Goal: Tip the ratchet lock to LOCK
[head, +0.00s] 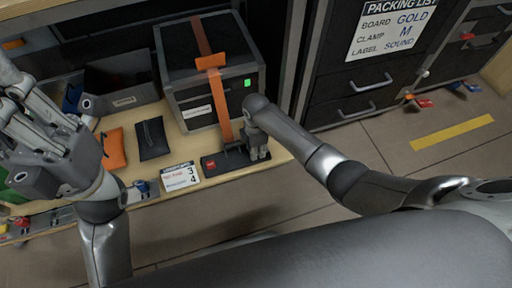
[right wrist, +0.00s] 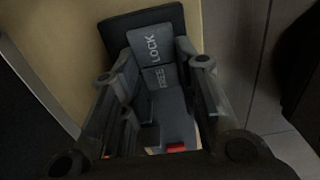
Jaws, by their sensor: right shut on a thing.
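The ratchet lock is a grey rocker (right wrist: 154,58) marked LOCK on its far half and FREE on its near half, in the right wrist view. It sits on a dark ratchet base (head: 222,161) with a red patch, at the bench's front edge below the black case. My right gripper (head: 257,149) reaches down onto the right end of this base. In the right wrist view its fingers (right wrist: 163,75) flank the rocker and are shut on it. The rocker's exact tilt is hard to tell. My left gripper (head: 24,112) is at the far left, apparently open and empty, above the bench.
An orange strap (head: 223,108) runs over the black case (head: 190,63) down to the ratchet. A label card (head: 180,177), a dark pouch (head: 152,138) and an orange pouch (head: 112,150) lie left of it. Drawers with a packing list (head: 393,29) stand right. The floor in front is clear.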

